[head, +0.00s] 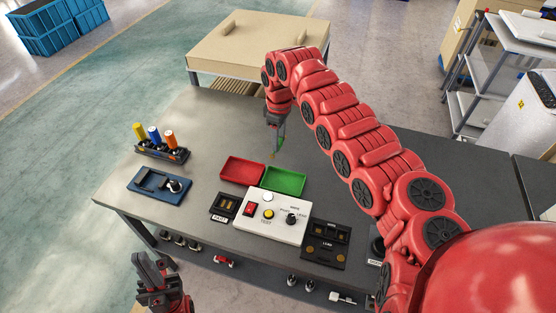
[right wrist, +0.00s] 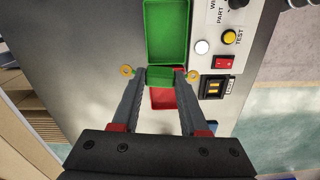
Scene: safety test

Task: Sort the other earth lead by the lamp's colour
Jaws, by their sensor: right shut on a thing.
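My right gripper (right wrist: 160,77) is shut on a green earth lead (right wrist: 160,75) with a brass ring at each end. In the head view this gripper (head: 277,132) hangs above the table, behind the trays. The red tray (head: 242,170) and green tray (head: 285,180) lie side by side and look empty in the head view; the held lead hides part of the red one in the wrist view. The tester (head: 266,230) has a white lamp (head: 268,197), which looks unlit, and a yellow test button (head: 268,213). My left gripper (head: 154,265) is open and empty at lower left.
A PART fixture (head: 223,206) and a LEAD fixture (head: 325,243) flank the tester. A blue stand (head: 160,186) and a rack of coloured-handled tools (head: 161,151) stand at left. The table (head: 209,127) is clear behind the trays.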

